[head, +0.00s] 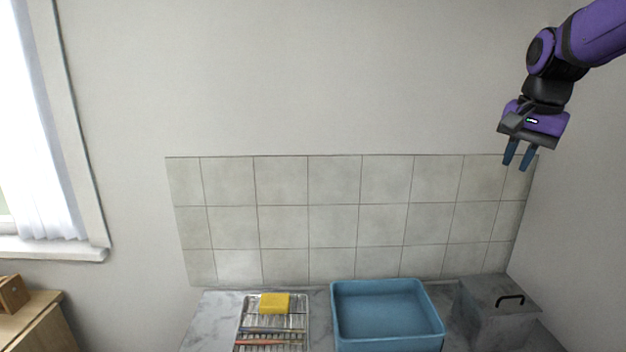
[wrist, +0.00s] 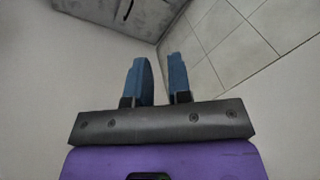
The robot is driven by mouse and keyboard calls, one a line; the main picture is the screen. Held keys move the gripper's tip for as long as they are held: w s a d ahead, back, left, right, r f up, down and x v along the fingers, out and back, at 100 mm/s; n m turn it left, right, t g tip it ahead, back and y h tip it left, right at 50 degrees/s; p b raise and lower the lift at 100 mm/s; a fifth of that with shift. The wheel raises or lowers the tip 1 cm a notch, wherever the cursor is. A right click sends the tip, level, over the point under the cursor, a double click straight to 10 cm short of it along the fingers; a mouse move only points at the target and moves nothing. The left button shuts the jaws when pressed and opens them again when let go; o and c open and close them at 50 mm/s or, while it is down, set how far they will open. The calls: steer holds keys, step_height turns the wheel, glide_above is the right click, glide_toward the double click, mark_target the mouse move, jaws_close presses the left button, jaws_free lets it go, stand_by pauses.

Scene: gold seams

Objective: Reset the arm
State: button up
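My gripper (head: 517,156) hangs at the upper right of the head view, fingers pointing down, high above the counter's right end. In the wrist view its two blue fingers (wrist: 160,80) stand apart with a gap between them and nothing in it. My purple arm reaches in from the top right corner. The gripper touches nothing that I can see.
A blue basin (head: 388,340) stands on the marble counter (head: 208,318). To its left, a rack (head: 243,325) holds a yellow sponge (head: 274,303) and brushes. To its right is a grey box (head: 490,318) with a black handle. Tiles (head: 334,225) line the wall behind.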

steer(key=s+a+f+n+t, duration=0.1)
steer(key=s+a+f+n, duration=0.1)
steer(key=s, duration=1)
steer(key=s+a+f+n+t, duration=0.1)
steer(key=s+a+n, duration=0.4)
steer(key=s, duration=0.7)
steer(key=shift+f+n+t, duration=0.4)
steer(key=shift+f+n, duration=0.15)
steer(key=shift+n, duration=0.45)
